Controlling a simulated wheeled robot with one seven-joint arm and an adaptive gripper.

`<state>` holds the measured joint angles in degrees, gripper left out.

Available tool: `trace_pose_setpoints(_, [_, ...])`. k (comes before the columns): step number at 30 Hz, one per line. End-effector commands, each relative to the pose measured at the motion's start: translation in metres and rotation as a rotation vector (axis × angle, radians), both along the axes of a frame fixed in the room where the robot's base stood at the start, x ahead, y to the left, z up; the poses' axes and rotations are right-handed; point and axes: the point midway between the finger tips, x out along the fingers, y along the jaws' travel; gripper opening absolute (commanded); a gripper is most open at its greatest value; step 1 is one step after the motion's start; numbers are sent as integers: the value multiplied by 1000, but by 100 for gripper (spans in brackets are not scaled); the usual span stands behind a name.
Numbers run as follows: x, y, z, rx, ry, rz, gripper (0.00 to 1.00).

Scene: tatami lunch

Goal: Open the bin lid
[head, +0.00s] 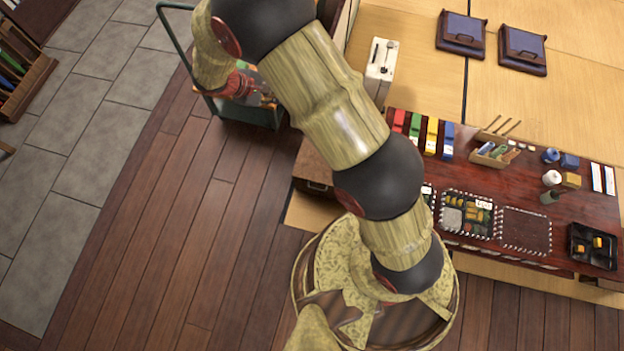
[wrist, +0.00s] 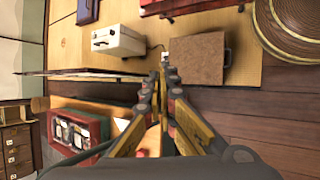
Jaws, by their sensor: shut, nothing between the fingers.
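A brown box (wrist: 197,60), which looks like the bin, stands on the floor right of centre in the wrist view. Its flat brown top looks closed, and a dark handle (wrist: 228,57) shows at its right side. In the head view the box (head: 320,163) is partly hidden behind my arm. My gripper (wrist: 165,78) is shut and empty. In the wrist view its fingertips appear just left of the box's lower left corner; I cannot tell how far above or whether they touch.
A white case (wrist: 118,42) with a black handle stands left of the box. A green-framed cart (head: 277,116) is behind my arm; a low dark-red table (head: 470,178) with several items is at right. Wooden floor (head: 170,210) is clear at left.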

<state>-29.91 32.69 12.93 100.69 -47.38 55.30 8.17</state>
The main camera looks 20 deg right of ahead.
Motion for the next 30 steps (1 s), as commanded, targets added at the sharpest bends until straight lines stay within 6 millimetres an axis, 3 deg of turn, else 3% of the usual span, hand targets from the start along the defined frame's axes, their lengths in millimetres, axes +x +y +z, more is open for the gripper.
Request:
trace_pose_setpoints(1, [1,8,-20,-27,18,34,0])
trace_pose_setpoints(14, [-2,59,-173,-234,111,331,0])
trace_pose_setpoints(23, [-31,79,-287,-365,168,553,0])
trace_pose_setpoints(30, [-69,79,-377,-462,210,735,0])
